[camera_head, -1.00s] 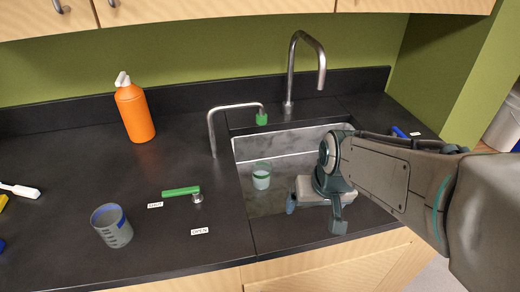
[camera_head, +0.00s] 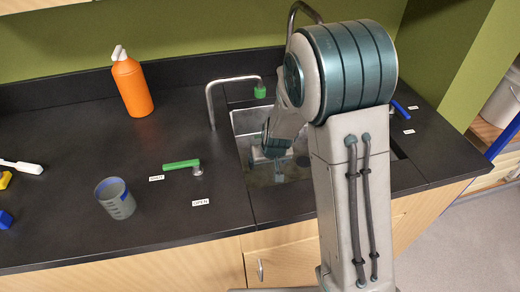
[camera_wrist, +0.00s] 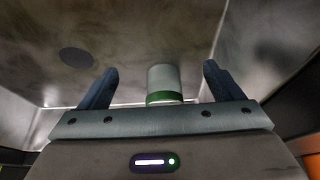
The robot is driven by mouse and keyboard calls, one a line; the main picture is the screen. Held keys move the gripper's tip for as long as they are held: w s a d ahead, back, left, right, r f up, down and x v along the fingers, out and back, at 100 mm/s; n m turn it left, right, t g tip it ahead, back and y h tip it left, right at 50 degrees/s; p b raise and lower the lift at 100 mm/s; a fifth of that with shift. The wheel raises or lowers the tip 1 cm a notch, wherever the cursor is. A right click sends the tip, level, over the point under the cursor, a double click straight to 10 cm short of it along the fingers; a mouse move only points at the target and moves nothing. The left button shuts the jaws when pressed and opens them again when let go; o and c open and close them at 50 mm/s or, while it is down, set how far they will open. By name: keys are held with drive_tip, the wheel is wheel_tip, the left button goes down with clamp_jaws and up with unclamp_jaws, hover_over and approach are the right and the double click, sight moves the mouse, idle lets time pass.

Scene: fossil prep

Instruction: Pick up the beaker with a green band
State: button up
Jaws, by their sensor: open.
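The beaker with a green band (camera_wrist: 165,80) is pale grey and stands in the sink (camera_wrist: 185,30). In the wrist view it lies between the two fingers of my gripper (camera_wrist: 159,67), slightly nearer the right one, with visible gaps on both sides. The fingers are open and hold nothing. The green band is on the side of the beaker nearest the gripper's palm. In the head view my arm reaches down into the sink and hides the beaker; the fingertips are not clear there.
A beaker with a blue band (camera_head: 116,198) stands on the black counter (camera_head: 70,235). A green-handled valve (camera_head: 182,165), an orange bottle (camera_head: 132,83) and a green-tipped spout (camera_head: 222,82) are left of the sink. A dark drain (camera_wrist: 76,57) shows in the sink.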

drive_tip(key=w, duration=0.3)
drive_tip(key=w+a+p, duration=0.1)
drive_tip(key=w, duration=0.3)
drive_tip(key=w+a+p, duration=0.1)
drive_tip(key=w, duration=0.2)
drive_tip(key=shift+w, duration=0.25)
drive_tip(key=x, duration=0.5)
drive_tip(key=shift+s+p, duration=0.1)
drive_tip(key=shift+p, duration=0.25)
drive_tip(key=c, duration=1.1)
drive_tip(key=shift+c, duration=0.3)
drive_tip(key=shift+r, duration=0.15)
